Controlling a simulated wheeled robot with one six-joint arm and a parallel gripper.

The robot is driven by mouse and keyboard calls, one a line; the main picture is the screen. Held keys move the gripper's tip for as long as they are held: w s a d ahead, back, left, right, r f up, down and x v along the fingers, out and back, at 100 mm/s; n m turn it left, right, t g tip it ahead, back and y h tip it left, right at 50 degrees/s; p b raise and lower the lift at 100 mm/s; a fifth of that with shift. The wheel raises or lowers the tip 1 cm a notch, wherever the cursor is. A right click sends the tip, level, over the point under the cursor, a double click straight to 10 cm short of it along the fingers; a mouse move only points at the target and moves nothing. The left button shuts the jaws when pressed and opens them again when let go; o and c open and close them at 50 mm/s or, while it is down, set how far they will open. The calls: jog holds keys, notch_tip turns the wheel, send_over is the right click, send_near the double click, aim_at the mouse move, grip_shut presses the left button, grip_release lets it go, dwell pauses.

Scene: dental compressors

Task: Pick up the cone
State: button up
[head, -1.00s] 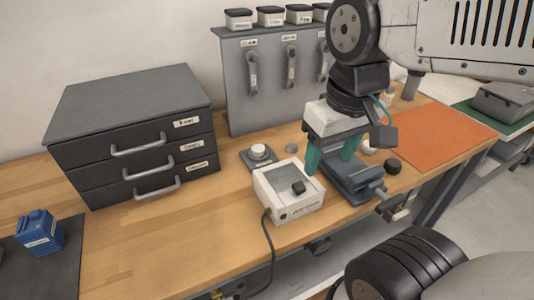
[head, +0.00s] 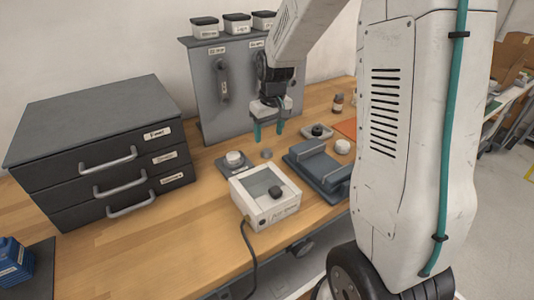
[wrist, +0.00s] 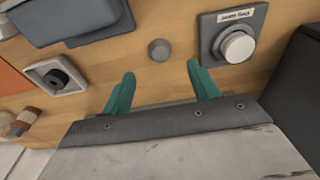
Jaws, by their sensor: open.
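A small grey round piece (head: 267,153), likely the cone, sits on the wooden bench between the white-knobbed dial block and the blue-grey vise. In the wrist view this piece (wrist: 159,50) shows as a plain grey disc seen from above, so its height and taper cannot be told. My gripper (head: 268,130) hangs above and just behind it, teal fingers pointing down. In the wrist view my gripper (wrist: 160,72) has its fingers spread with nothing between them, and the grey piece lies just beyond the tips, roughly centred.
The dial block (head: 234,161) is close on the left, and the vise (head: 318,172) close on the right. A white meter box (head: 264,197) stands in front. A grey panel (head: 217,105) rises behind. A dark drawer cabinet (head: 105,140) fills the left.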

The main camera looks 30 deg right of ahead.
aim_at(267, 151)
jog(key=f, duration=0.4)
jog(key=w+f, duration=0.1)
jog(key=f, duration=0.2)
jog(key=shift+r, duration=0.1)
jog(key=c, duration=1.1)
